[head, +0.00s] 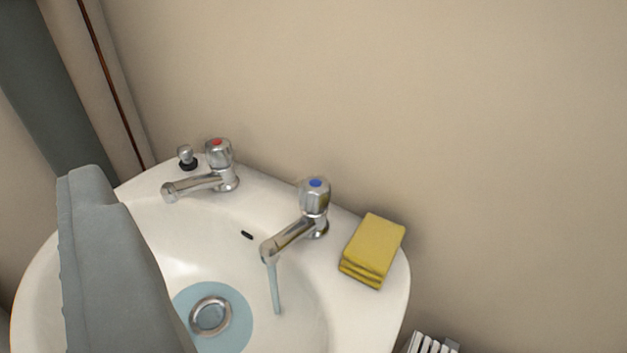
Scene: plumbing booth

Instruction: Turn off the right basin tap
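The right basin tap (314,200) is chrome with a blue-marked head. Its spout points down and left over the bowl. A thin stream of water (274,286) runs from it. The left tap (219,155) has a red mark, and no water shows from its spout. Both stand on the back rim of the white basin (385,300). A large grey shape at the lower left, which looks like my gripper (85,180), covers part of the bowl and left rim. It is left of the right tap and apart from it in the picture. Its finger opening does not show.
Yellow folded cloths or sponges (373,250) lie on the rim right of the right tap. A small plug (187,157) stands beside the left tap. Pale blue water surrounds the drain (211,316). A copper pipe (115,85) runs up the left; white slats (432,344) show lower right.

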